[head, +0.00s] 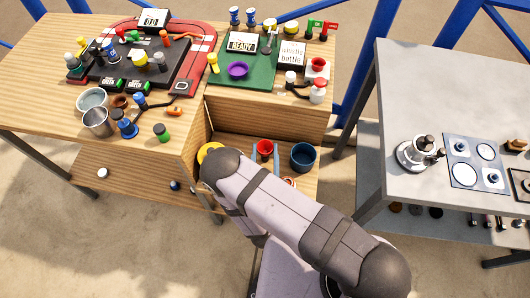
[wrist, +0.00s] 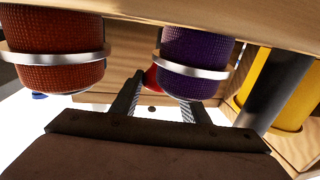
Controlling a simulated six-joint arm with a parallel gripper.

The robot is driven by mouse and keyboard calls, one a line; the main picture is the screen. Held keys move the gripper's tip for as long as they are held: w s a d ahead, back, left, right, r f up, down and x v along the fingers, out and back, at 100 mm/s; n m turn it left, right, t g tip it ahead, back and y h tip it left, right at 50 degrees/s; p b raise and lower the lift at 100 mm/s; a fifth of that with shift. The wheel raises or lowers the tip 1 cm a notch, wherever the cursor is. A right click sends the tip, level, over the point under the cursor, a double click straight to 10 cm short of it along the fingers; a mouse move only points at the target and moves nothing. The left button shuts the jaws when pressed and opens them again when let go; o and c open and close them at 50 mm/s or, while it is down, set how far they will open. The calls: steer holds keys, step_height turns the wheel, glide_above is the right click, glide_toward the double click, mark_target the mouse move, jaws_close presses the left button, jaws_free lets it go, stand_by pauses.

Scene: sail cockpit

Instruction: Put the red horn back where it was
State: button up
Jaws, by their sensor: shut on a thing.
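The red horn (head: 265,147) shows as a small red round shape in the open bay under the bench top. Two grey-blue uprights flank it and look like the fingers of my gripper (head: 265,152). In the wrist view, part of the red horn (wrist: 151,78) shows between the grey fingers of my gripper (wrist: 158,90), which is shut on it. A purple cylinder in a metal ring hides part of the horn and one fingertip. My arm hides the front of the bay in the head view.
Close to the wrist camera hang an orange-red cylinder (wrist: 55,50) and the purple cylinder (wrist: 195,60). A yellow object with a dark post (wrist: 272,90) is at right. In the bay, a dark blue cup (head: 303,157) stands right and a yellow object (head: 209,150) left. The bench top (head: 40,50) is crowded.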

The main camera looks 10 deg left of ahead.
steer(key=shift+f, duration=0.2)
steer(key=o, duration=1.2)
steer(key=shift+o, duration=0.2)
steer(key=shift+r, duration=0.1)
steer(key=shift+r, duration=0.1)
steer(key=s, duration=0.3)
steer(key=s+d+b, duration=0.1)
steer(key=s, duration=0.6)
steer(key=shift+d+b, duration=0.2)
steer(key=shift+b, duration=0.2)
steer(key=shift+s+d, duration=0.25)
steer(key=shift+s, duration=0.65)
